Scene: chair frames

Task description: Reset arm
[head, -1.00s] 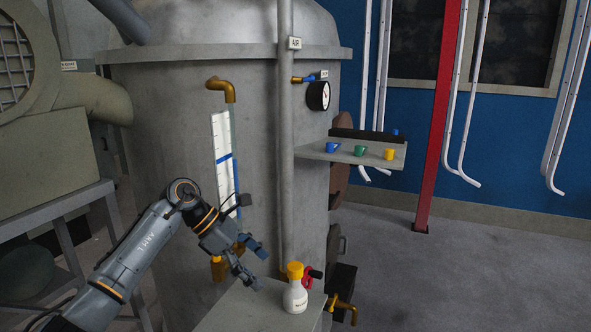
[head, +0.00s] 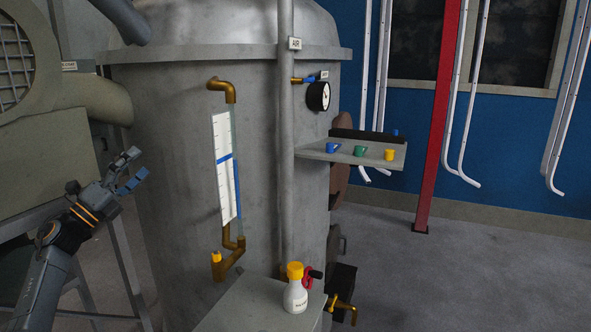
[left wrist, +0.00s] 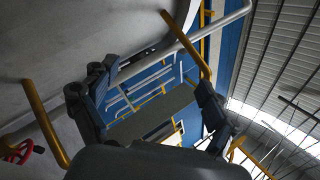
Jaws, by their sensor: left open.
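My left gripper (head: 134,170) is open and empty at the left of the head view. It is raised in front of the tank's left side, with its fingers pointing up and to the right. In the left wrist view its two fingers (left wrist: 153,108) stand apart with nothing between them. My right gripper is not in view.
A large grey tank (head: 180,150) fills the middle, with a sight gauge (head: 224,165) and a pressure gauge (head: 318,96). A white bottle with a yellow cap (head: 295,296) stands on a low grey shelf (head: 245,305). Small cups (head: 360,151) sit on a side shelf (head: 312,152).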

